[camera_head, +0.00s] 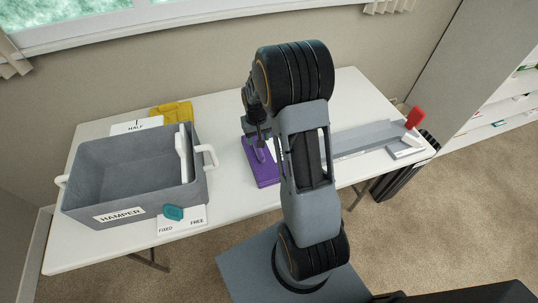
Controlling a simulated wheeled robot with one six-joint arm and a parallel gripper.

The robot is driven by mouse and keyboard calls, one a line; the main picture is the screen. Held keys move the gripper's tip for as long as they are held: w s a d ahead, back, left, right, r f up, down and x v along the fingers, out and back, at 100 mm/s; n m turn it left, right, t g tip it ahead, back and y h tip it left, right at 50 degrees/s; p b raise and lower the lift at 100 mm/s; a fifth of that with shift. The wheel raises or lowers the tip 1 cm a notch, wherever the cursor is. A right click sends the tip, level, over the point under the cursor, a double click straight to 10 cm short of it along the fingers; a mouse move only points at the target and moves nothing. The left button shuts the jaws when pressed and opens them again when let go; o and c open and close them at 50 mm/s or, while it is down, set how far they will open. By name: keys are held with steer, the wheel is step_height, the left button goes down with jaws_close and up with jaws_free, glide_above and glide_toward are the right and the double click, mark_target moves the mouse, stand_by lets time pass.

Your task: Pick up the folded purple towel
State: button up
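The folded purple towel (266,175) lies flat on the white table, right of the grey hamper. My arm hides its right side, and my gripper covers part of its upper area. My gripper (259,150) points down at the towel, low over it or touching it; I cannot tell which. The fingers are dark, small and partly hidden by the arm, so their opening is unclear.
The grey hamper (90,185) has white handles and a white panel inside. A yellow folded cloth (172,110) lies behind it, and a teal object (173,212) sits in front. A long grey tray (365,137) and a red object (415,117) are at right.

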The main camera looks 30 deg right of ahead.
mark_target(269, 153)
steer(key=shift+f+p, duration=0.65)
steer(key=shift+f, duration=3)
jaws_close()
